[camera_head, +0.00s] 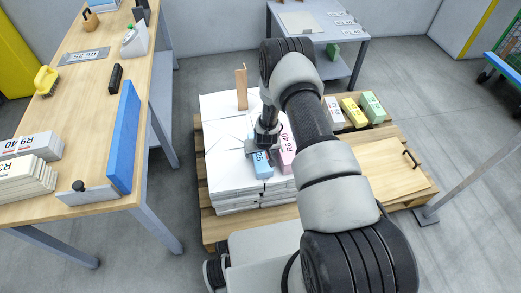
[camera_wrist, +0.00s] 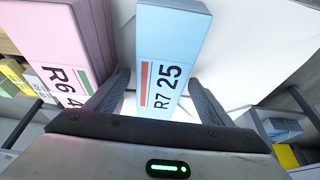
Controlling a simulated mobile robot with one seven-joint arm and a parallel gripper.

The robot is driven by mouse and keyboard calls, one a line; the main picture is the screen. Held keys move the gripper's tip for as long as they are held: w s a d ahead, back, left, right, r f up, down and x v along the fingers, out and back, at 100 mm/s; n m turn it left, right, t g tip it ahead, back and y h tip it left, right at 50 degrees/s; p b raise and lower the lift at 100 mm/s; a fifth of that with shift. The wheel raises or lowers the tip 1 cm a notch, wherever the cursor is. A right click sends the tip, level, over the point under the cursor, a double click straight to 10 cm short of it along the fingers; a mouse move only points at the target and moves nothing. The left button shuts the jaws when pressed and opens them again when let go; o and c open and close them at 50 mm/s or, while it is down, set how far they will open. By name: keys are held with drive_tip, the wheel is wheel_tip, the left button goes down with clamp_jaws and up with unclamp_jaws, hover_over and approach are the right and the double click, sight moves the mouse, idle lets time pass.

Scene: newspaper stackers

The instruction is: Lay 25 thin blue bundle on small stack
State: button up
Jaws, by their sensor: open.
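The blue bundle (camera_head: 263,169) marked 25 lies on top of the white paper stack (camera_head: 231,177) on the pallet. In the wrist view the blue bundle (camera_wrist: 172,38) reads "R7 25". My gripper (camera_head: 264,146) is over it, and in the wrist view my gripper (camera_wrist: 158,77) has its fingers apart, one on each side of the bundle.
White, yellow and green bundles (camera_head: 352,111) stand on the pallet (camera_head: 219,231) behind my arm. An upright wooden piece (camera_head: 241,88) stands on the paper. A wooden board with a handle (camera_head: 399,177) lies at right. A workbench (camera_head: 92,110) with more bundles stands at left.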

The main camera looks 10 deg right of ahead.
drive_tip(key=p+v, duration=0.5)
drive_tip(key=v, duration=1.2)
drive_tip(key=shift+r, duration=0.2)
